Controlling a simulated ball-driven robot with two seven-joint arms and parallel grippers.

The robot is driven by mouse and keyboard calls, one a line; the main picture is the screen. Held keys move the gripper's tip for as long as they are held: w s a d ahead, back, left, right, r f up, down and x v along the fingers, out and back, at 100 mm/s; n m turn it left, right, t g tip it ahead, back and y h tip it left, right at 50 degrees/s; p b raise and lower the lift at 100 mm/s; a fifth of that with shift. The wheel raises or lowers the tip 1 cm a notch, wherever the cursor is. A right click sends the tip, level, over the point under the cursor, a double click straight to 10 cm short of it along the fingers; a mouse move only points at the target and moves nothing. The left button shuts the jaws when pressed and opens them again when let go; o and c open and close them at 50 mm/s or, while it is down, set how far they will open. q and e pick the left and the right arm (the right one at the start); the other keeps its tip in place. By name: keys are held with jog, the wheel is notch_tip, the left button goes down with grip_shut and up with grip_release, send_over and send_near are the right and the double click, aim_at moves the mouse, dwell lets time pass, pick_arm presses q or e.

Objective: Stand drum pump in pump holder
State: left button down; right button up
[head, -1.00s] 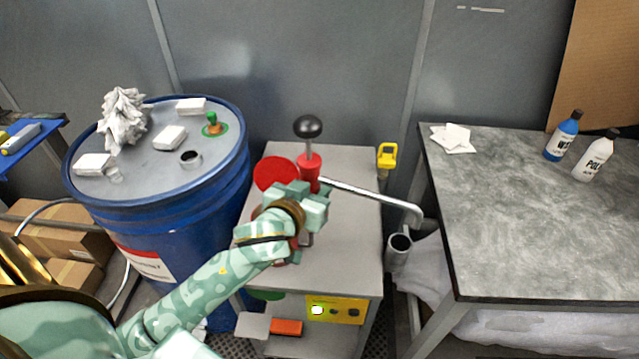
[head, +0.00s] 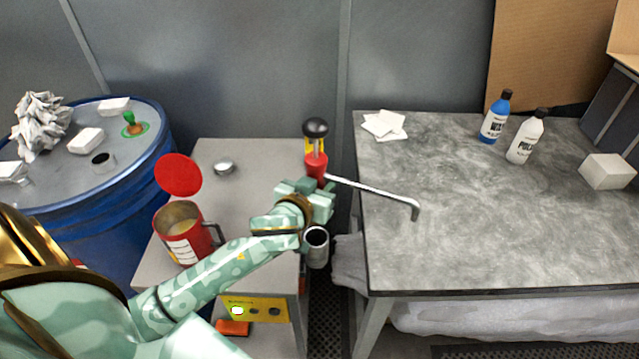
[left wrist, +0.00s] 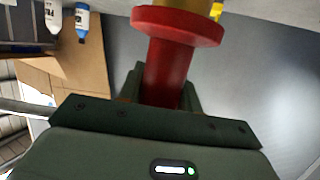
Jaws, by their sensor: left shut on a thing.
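The drum pump (head: 315,163) has a red body, a black ball knob on top and a grey bent spout reaching right. My left gripper (head: 312,190) is shut on its red body and holds it upright, near the right edge of the grey cabinet. The red body also shows between the jaws in the left wrist view (left wrist: 170,70). The pump's lower end is hidden behind my gripper. The pump holder, a grey open tube (head: 316,246), is on the cabinet's right side, just below and in front of my gripper. My right gripper is not in view.
A red can (head: 180,228) with its lid raised stands on the cabinet (head: 225,165), left of my forearm. A grey worktable (head: 450,220) is on the right, with bottles and white pads. A blue drum (head: 110,230) stands at the left.

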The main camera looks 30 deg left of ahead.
pick_arm(q)
jog(key=shift+a+r, duration=0.1)
jog(key=shift+r, duration=0.1)
jog(key=shift+p, duration=0.3)
jog(key=shift+f+b, duration=1.95)
jog(key=shift+f, duration=0.95)
jog(key=shift+p, duration=0.65)
jog(key=shift+f+b, duration=2.05)
jog(key=shift+f, duration=0.85)
dwell(0.5)
jog(key=c, duration=0.9)
grip_release()
jog(key=shift+s+f, duration=0.1)
jog(key=shift+s, duration=0.05)
